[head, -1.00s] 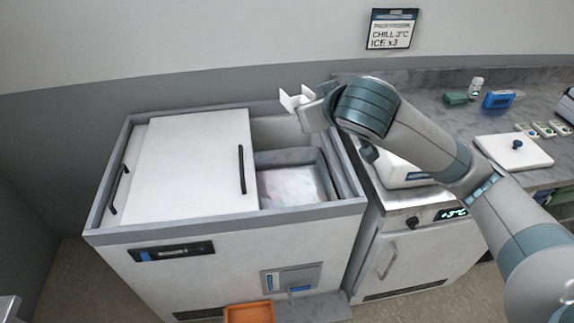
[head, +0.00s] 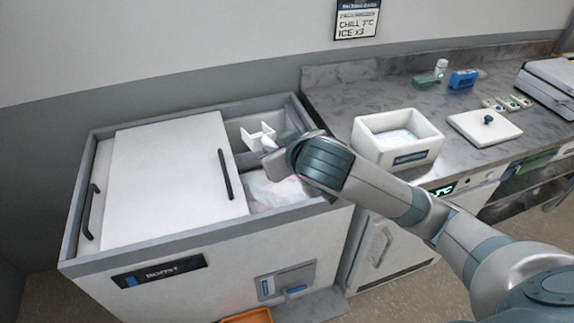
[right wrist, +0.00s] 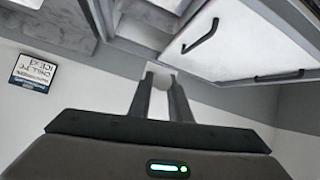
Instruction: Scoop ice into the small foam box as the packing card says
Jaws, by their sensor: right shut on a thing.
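My right gripper (head: 270,150) is shut on a small white scoop (head: 258,138), held over the open right part of the ice chest (head: 150,276). The scoop's load cannot be told. In the right wrist view the fingers (right wrist: 163,95) are close together, with the pale scoop (right wrist: 160,70) at their tips. Pale ice (head: 272,192) shows in the chest, partly hidden by my arm. The small foam box (head: 428,146) stands open on the counter, with pale, ice-like material inside. The packing card (head: 356,19) reads CHILL 3°C, ICE x3. My left gripper is out of view.
A white sliding lid (head: 165,170) covers much of the chest. A blue item (head: 463,79) and small tiles (head: 507,103) sit farther back. An orange bin (head: 248,316) is below.

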